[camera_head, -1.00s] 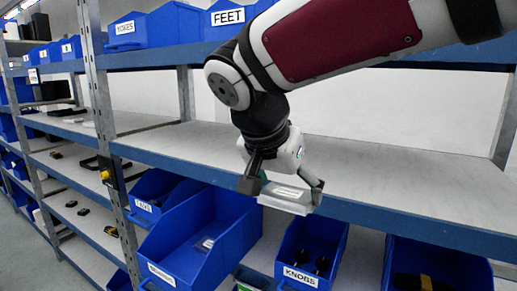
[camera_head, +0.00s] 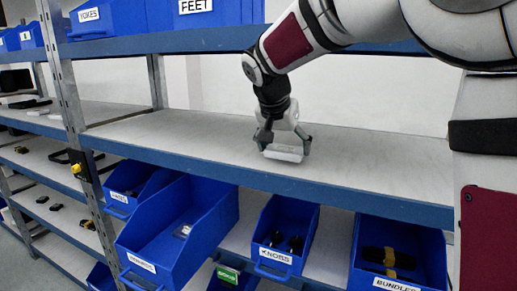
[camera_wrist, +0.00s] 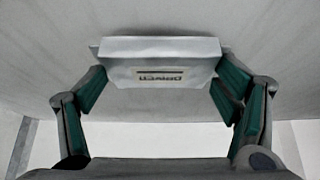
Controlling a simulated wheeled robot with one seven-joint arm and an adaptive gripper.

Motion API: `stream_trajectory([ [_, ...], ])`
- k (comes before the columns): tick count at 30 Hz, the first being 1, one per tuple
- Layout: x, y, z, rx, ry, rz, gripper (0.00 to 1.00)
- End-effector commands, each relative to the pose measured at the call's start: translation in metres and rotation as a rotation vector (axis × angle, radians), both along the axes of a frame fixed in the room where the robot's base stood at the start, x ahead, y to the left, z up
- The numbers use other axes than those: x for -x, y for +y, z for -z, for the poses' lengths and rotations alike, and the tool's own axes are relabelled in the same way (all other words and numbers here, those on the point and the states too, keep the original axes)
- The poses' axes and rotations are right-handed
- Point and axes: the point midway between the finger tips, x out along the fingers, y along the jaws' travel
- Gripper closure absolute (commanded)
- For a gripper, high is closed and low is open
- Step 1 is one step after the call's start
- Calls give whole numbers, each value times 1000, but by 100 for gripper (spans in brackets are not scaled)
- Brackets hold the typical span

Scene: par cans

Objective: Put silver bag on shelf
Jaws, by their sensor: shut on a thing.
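The silver bag (camera_head: 283,153) is a small pale grey packet with a dark printed label, which reads in the wrist view (camera_wrist: 160,60). My gripper (camera_head: 284,146) is shut on it, one finger at each end, above the grey middle shelf (camera_head: 375,165). The bag is at the shelf surface or very close to it, behind the blue front edge. I cannot tell whether it touches the shelf. In the wrist view my fingers (camera_wrist: 160,88) flank the bag, with the grey surface beyond it.
Blue bins stand below the shelf, among them the KNOBS bin (camera_head: 272,262) and the BUNDLES bin (camera_head: 400,268). The FEET bin (camera_head: 205,10) stands above. A metal upright (camera_head: 72,110) is at left. The shelf is bare on both sides of my gripper.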

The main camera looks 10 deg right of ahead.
Motion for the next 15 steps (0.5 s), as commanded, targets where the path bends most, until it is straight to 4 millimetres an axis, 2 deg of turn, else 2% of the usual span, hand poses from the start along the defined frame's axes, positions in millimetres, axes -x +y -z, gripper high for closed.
stream_trajectory([
  [2,-11,-9,0,2,0,2,46],
  [6,-8,-7,13,1,1,-3,46],
  [15,-9,-6,16,0,0,-1,46],
])
